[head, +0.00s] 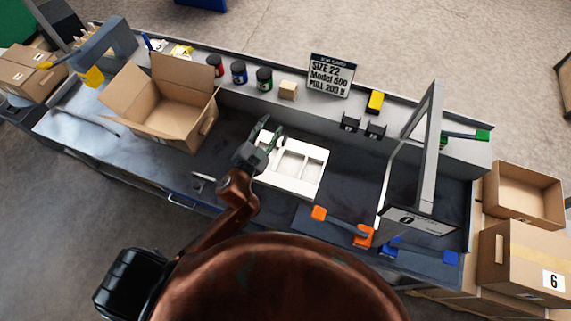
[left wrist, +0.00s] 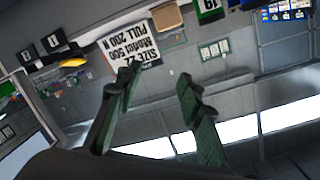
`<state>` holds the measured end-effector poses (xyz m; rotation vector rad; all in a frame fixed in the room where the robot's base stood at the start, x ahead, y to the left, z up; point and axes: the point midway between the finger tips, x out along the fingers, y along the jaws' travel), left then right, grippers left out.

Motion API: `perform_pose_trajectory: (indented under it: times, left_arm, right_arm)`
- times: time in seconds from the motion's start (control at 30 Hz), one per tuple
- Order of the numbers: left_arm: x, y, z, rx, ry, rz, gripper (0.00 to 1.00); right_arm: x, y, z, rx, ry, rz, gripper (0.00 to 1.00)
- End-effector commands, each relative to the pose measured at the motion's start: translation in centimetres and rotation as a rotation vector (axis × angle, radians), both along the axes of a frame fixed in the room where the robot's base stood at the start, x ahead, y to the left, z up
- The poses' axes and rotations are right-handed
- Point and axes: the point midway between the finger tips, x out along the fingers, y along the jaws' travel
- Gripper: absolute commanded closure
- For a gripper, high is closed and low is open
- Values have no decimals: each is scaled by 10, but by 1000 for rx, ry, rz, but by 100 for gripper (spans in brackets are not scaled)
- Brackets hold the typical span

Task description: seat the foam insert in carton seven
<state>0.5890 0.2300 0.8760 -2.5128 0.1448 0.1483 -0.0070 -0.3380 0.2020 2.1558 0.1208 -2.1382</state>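The white foam insert (head: 312,174) lies on the dark bench top in the head view, with rectangular openings in it. White strips that look like the insert (left wrist: 285,112) show behind the fingers in the left wrist view. My left gripper (head: 271,136) is over the insert's left end; I cannot tell whether it touches. Its green fingers (left wrist: 158,82) are apart with nothing clearly gripped between them. An open brown carton (head: 140,110) with raised flaps stands on the bench left of the insert; no number shows on it. My right gripper is not in view.
A size card (head: 331,75), several small jars (head: 239,72) and a small box (head: 288,90) line the back ledge. A carton marked 6 (head: 515,258) is at far right.

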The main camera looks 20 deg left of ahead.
Motion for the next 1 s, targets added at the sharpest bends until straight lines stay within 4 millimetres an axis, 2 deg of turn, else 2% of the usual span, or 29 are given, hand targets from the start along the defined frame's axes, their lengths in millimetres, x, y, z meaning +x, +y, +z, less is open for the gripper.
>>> perform_pose_trajectory:
  times: [0.03, 0.07, 0.1, 0.17, 0.2, 0.27, 0.3, 0.37, 0.43, 0.5, 0.57, 0.6, 0.67, 0.7, 0.8, 0.83, 0.9, 1.0]
  left_arm:
    - [18, -40, 34, 62, -121, -115, 65]
    - [23, -66, 52, 103, -194, -190, 65]
    - [26, -102, 72, 159, -283, -297, 65]
    - [21, -156, 93, 249, -401, -465, 65]
    - [13, -190, 99, 315, -468, -582, 65]
    - [-3, -235, 98, 423, -549, -762, 65]
    - [-16, -261, 89, 502, -586, -886, 65]
    - [-34, -289, 65, 629, -617, -1070, 65]
    - [-51, -304, 25, 794, -610, -1283, 65]
    - [-60, -297, -22, 970, -547, -1483, 65]
    - [-58, -273, -62, 1124, -450, -1632, 65]
    - [-53, -249, -85, 1225, -367, -1716, 65]
    - [-42, -207, -111, 1364, -219, -1817, 65]
    - [-33, -178, -122, 1443, -115, -1864, 65]
    - [-12, -107, -134, 1600, 140, -1930, 65]
    - [-7, -89, -134, 1632, 206, -1939, 65]
    - [2, -57, -132, 1686, 329, -1947, 65]
    - [8, -31, -129, 1723, 432, -1948, 65]
  right_arm:
    - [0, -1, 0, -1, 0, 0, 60]
    - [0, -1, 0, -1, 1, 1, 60]
    - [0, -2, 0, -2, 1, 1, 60]
    - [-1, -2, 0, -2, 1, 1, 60]
    - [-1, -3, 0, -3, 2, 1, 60]
    - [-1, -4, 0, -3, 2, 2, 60]
    - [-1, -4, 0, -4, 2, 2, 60]
    - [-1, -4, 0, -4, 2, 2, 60]
    - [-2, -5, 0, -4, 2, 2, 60]
    - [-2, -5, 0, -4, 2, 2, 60]
    - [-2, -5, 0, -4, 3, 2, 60]
    - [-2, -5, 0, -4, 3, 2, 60]
    - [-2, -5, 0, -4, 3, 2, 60]
    - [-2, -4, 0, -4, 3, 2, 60]
    - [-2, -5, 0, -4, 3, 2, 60]
    - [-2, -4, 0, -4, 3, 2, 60]
    - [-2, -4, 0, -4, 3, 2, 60]
    - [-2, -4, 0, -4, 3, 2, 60]
